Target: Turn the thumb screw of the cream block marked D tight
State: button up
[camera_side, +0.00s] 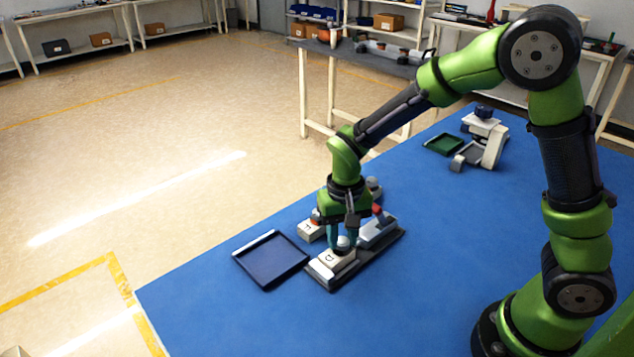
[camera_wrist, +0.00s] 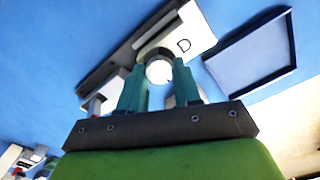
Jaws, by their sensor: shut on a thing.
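The cream block marked D (camera_side: 328,262) sits at the near end of a dark grey base plate (camera_side: 350,267) on the blue table. In the wrist view its letter D shows on the block's top (camera_wrist: 196,38). Its thumb screw, a round pale silver knob (camera_side: 343,243), stands on the block and also shows in the wrist view (camera_wrist: 159,69). My gripper (camera_side: 343,236) points down over block D, its teal fingers shut on the knob, one on each side (camera_wrist: 160,75). The fingers hide part of the knob.
A second cream block (camera_side: 311,230) with an orange-red knob stands behind and left; a grey block with a red part (camera_side: 378,230) stands right. A dark blue tray (camera_side: 271,259) lies left. A green tray (camera_side: 443,144) and a cream device (camera_side: 486,143) stand far back. The front table is clear.

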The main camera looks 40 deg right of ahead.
aim_at(342, 240)
jog(key=shift+m, duration=0.4)
jog(key=o, duration=1.1)
jog(key=shift+c, duration=0.2)
jog(key=shift+r, duration=0.1)
notch_tip(342, 240, up, 17)
